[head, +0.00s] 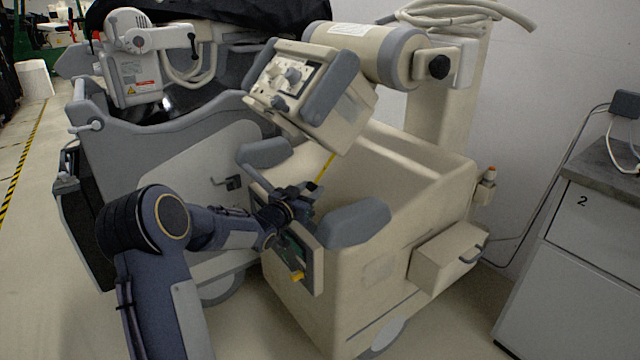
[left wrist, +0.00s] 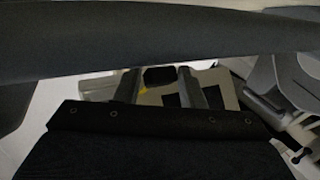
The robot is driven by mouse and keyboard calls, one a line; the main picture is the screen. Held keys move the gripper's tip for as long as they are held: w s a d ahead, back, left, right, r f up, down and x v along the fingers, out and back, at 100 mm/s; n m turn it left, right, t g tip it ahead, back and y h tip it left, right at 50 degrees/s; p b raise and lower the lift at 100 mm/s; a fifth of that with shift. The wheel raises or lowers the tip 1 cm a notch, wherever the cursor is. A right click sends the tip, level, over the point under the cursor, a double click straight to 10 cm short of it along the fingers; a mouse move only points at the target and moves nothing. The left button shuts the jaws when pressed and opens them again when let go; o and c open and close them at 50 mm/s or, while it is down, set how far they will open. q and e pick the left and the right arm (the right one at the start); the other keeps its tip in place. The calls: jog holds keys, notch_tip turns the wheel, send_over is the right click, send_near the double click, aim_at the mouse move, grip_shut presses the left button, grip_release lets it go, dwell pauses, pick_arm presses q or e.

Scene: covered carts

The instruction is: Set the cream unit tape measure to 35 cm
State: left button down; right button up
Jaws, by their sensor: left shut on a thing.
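The cream unit (head: 400,235) stands in the middle with its tilted control head (head: 318,88) above its open body. The tape measure (head: 325,170) shows as a thin yellow strip running from below the head down towards my left gripper (head: 308,197). My left gripper is shut on the tape measure's end, at the unit's front between two grey handles. In the left wrist view, a small black block and a bit of yellow (left wrist: 143,89) lie between the fingers (left wrist: 160,90). The scale marks are too small to read. My right gripper is not in view.
A grey-white cart (head: 150,135) under a black cover stands close on the left. Grey handles (head: 353,222) flank my gripper. A green panel with a yellow part (head: 297,276) is just below it. A grey cabinet (head: 585,250) stands at right. Floor is free at far left.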

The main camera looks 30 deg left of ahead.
pick_arm(q)
jog(key=shift+s+f, duration=0.2)
jog(key=shift+f, duration=0.1)
jog(key=c, duration=1)
grip_release()
jog(key=shift+r, duration=0.1)
jog(key=shift+c, duration=0.2)
jog(key=s, duration=0.7)
jog(key=shift+s+p, duration=0.4)
